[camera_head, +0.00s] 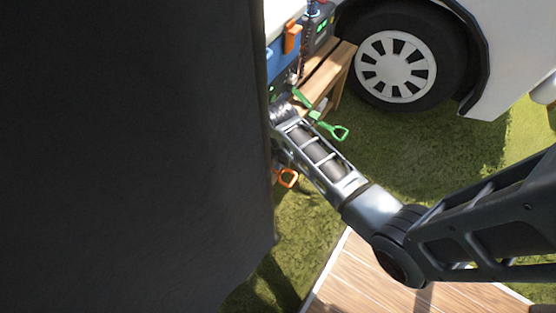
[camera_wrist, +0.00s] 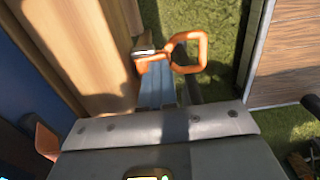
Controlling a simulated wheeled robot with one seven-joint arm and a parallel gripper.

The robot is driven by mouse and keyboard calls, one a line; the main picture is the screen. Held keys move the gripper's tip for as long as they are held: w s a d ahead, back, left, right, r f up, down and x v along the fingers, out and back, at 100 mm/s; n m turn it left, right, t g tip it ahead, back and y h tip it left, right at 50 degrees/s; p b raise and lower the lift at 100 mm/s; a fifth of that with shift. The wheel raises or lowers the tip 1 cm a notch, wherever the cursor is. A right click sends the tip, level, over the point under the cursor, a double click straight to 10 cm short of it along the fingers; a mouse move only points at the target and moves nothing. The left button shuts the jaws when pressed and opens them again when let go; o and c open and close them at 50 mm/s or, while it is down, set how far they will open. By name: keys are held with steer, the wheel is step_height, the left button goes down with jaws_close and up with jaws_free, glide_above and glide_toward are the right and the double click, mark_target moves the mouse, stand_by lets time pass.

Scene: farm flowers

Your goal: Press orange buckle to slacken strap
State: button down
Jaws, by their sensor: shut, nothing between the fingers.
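An orange buckle (camera_wrist: 155,57) with an open orange loop handle (camera_wrist: 190,52) shows in the upper middle of the wrist view. An orange loop (camera_head: 287,178) also shows in the head view, beneath my arm. My gripper (camera_wrist: 165,66) reaches up from the grey housing at the bottom of the wrist view, its tips close to the buckle. It is shut and holds nothing. I cannot tell whether the tips touch the buckle. In the head view the end of my arm is partly hidden by a large dark surface. The strap is not clearly visible.
A wooden bench (camera_head: 328,78) stands by the van wheel (camera_head: 396,68). A green strap handle (camera_head: 335,130) is near my arm. A blue container (camera_head: 283,62) with an orange tab (camera_head: 292,38) is at upper left. Grass and a wooden deck (camera_head: 390,298) are open to the right.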

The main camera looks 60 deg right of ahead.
steer(key=shift+r, duration=0.1)
steer(key=shift+r+p, duration=0.75)
steer(key=shift+p, duration=0.3)
